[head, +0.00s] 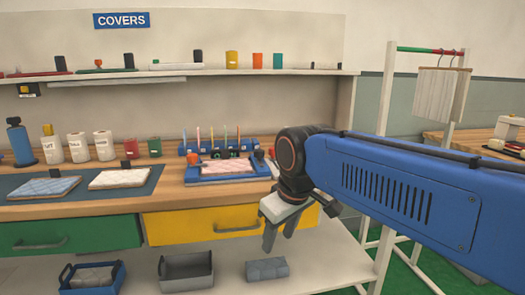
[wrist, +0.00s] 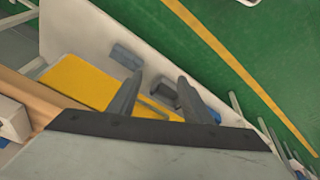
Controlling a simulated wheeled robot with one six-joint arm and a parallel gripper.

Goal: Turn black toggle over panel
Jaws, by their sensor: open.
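A pink checked panel (head: 228,166) lies in a blue frame (head: 222,180) on the wooden bench. My gripper (head: 279,232) is open and empty, pointing down in front of the yellow drawer, below and right of the frame. My arm hides the bench just right of the frame. In the wrist view my open fingers (wrist: 158,90) show no panel or toggle between them.
The yellow drawer (head: 185,222) has a projecting handle. A blue crate (head: 92,279), a grey bin (head: 186,272) and a grey block (head: 267,269) stand on the low shelf. Two quilted pads lie on a dark mat (head: 75,190) at left. A garment rack (head: 388,120) stands at right.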

